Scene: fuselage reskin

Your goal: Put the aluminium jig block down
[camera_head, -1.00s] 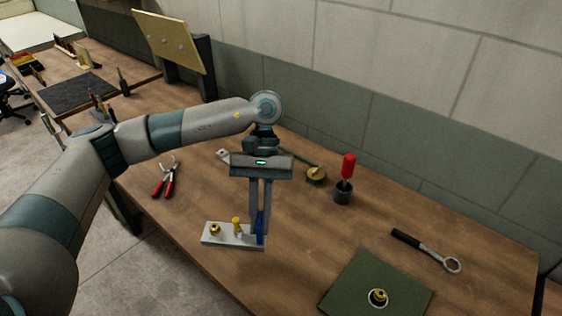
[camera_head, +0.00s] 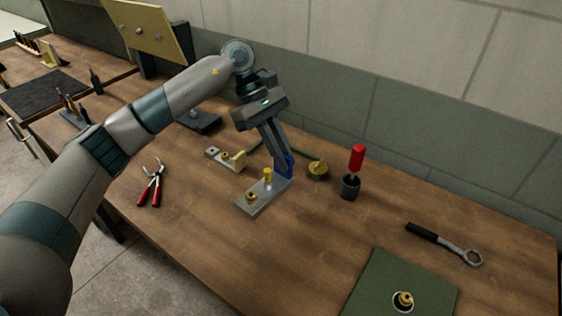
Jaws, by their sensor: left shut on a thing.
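The aluminium jig block (camera_head: 257,201) is a flat grey bar with a brass fitting and a yellow pin on top and a blue part at its far end. My left gripper (camera_head: 286,167) comes down over that far end, its fingers shut on the block beside the blue part. The block lies diagonally in the picture, over the middle of the wooden workbench (camera_head: 200,245). I cannot tell whether its underside touches the bench. My right gripper does not show.
Red-handled pliers (camera_head: 151,186) lie to the left. A small grey-and-yellow piece (camera_head: 228,159) and a brass disc (camera_head: 317,170) lie behind the block. A red-handled tool stands in a dark cup (camera_head: 349,188). A ring wrench (camera_head: 447,245) and a green mat (camera_head: 378,287) lie right. Bench in front is clear.

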